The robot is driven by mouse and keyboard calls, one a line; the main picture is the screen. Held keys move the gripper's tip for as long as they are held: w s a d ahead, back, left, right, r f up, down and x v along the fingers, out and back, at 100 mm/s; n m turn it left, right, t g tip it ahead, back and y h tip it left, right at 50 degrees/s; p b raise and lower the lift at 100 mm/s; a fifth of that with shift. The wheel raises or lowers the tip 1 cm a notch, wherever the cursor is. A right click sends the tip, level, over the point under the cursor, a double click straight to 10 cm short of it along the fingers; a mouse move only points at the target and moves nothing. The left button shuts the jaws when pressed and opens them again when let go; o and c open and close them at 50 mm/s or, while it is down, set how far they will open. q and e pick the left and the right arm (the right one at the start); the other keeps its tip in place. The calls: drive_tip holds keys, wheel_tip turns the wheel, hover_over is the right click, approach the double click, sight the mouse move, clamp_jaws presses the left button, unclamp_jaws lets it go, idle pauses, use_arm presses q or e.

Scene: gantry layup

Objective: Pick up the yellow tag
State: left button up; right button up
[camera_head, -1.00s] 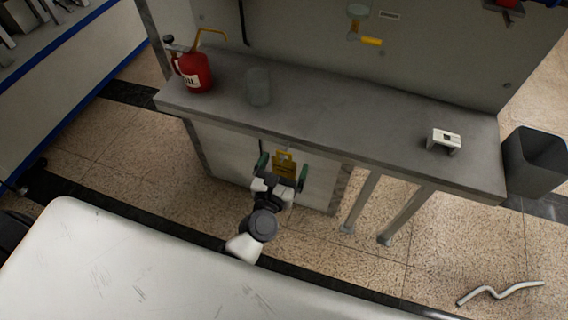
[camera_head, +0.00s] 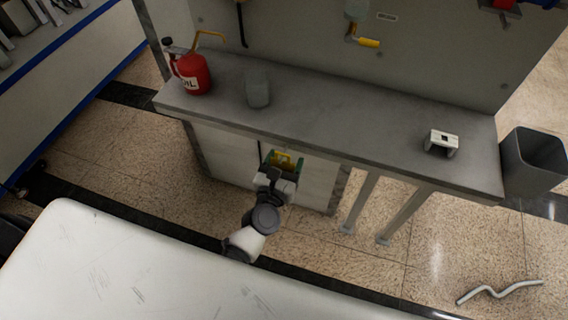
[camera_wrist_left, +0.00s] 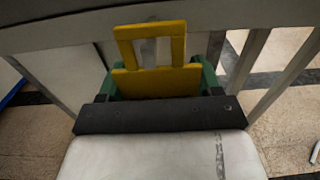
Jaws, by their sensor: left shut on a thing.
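The yellow tag (camera_head: 284,160) is at the front of the grey workbench, just below its edge. In the left wrist view the tag (camera_wrist_left: 152,62) has a rectangular opening in its upper part and a solid lower part. My left gripper (camera_head: 282,164) has its green fingers closed in on the tag's two sides. In the left wrist view the left gripper (camera_wrist_left: 160,82) is shut on the tag's lower part. Whatever the tag hangs from is hard to make out. My right gripper is not in view.
On the workbench (camera_head: 340,127) stand a red oil can (camera_head: 192,74), a grey cup (camera_head: 258,90) and a small white bracket (camera_head: 442,141). A dark bin (camera_head: 533,162) stands at the right. A bent pipe (camera_head: 500,291) lies on the floor. A white surface (camera_head: 150,270) fills the near left.

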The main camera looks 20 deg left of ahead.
use_arm(q)
drive_tip(key=shift+r, duration=0.55)
drive_tip(key=shift+s+r, duration=0.15)
drive_tip(key=shift+s, duration=0.1)
drive_tip(key=s+b, duration=0.4)
drive_tip(key=s, duration=1.2)
drive_tip(key=shift+s+a, duration=0.25)
drive_tip(key=shift+a, duration=0.05)
drive_tip(key=shift+s, duration=0.55)
drive_tip(key=shift+w+r, duration=0.1)
